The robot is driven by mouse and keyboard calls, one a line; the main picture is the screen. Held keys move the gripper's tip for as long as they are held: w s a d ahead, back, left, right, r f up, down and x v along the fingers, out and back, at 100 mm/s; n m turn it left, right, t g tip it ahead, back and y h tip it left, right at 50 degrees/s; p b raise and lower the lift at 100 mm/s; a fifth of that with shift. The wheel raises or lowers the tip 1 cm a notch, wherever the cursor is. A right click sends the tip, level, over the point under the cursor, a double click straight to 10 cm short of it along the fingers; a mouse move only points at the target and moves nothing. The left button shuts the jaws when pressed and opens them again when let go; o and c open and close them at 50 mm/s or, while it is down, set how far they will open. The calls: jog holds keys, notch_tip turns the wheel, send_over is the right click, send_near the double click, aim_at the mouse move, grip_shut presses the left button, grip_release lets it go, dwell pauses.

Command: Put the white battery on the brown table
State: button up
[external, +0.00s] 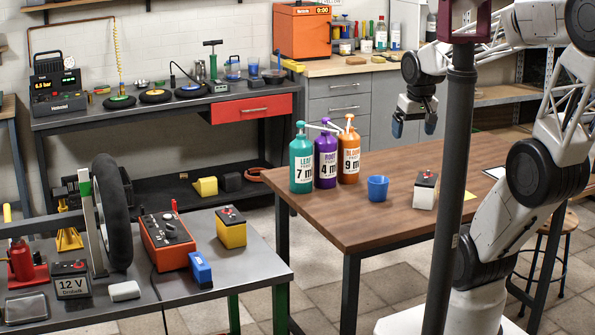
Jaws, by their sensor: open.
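The white battery (423,192), a small white block with a grey top and a red terminal, stands upright on the brown table (340,220). It is near the table's right side, left of the dark pole. My gripper (414,127) hangs in the air above and behind the white battery, fingers pointing down. Its blue-tipped fingers are apart with nothing between them, and it does not touch the battery.
A blue cup (377,189) stands left of the white battery. Teal, purple and orange pump bottles (326,162) stand at the table's back left. A dark pole (454,170) blocks part of the view. A grey bench (210,305) holds a yellow battery (231,229).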

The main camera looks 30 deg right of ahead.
jog(key=shift+s+a+r+n, duration=0.1)
jog(key=shift+s+a+n, duration=0.25)
jog(key=shift+s, duration=0.45)
jog(key=shift+s+a+r+n, duration=0.15)
jog(key=shift+s+a, duration=0.3)
jog(key=shift+s, duration=0.3)
